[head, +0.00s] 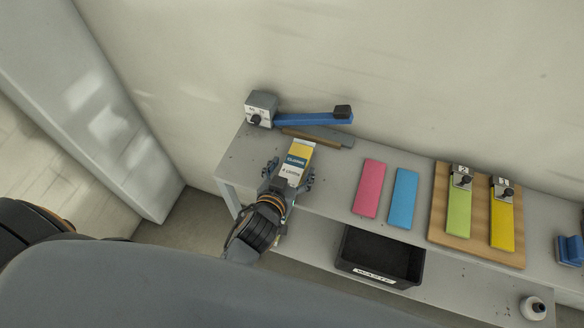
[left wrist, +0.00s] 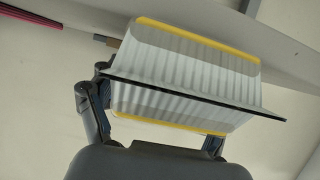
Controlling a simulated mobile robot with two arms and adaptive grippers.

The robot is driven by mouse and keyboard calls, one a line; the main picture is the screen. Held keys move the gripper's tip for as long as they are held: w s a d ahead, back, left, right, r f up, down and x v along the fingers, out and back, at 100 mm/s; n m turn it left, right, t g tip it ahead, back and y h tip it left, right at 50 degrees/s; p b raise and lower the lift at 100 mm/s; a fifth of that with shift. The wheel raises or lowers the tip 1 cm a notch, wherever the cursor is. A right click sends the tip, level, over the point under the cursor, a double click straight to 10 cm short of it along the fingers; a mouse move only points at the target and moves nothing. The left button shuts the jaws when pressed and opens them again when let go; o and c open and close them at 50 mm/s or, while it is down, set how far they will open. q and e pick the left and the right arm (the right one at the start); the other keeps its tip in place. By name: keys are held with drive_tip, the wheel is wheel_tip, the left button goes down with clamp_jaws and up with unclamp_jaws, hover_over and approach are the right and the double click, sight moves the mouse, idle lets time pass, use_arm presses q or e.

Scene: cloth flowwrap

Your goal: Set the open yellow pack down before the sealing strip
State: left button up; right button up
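The yellow pack (head: 301,153), with a white and dark-teal printed label, lies in front of the sealer at the table's left end. In the left wrist view the pack (left wrist: 185,75) shows a pale ribbed face with yellow edges and a dark line across it. My left gripper (head: 289,171) has its fingers on both sides of the pack's near part and appears shut on it. I cannot tell whether the pack touches the table. The sealing strip (head: 318,137) is a brown and grey bar just beyond the pack's far end. My right gripper is not in view.
The sealer has a grey box (head: 262,107) and a raised blue arm (head: 312,119). Pink (head: 369,189) and blue (head: 403,198) flat pieces lie to the right, then a wooden board (head: 478,222) with clipped green and yellow packs. A black bin (head: 381,258) stands below.

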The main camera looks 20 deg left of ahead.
use_arm(q)
drive_tip(key=shift+r, duration=0.15)
drive_tip(key=shift+s+r, duration=0.1)
drive_tip(key=shift+s, duration=0.1)
drive_tip(key=b+v, duration=0.2)
drive_tip(key=v, duration=0.9)
drive_tip(key=shift+s, duration=0.3)
drive_tip(key=shift+a, duration=0.1)
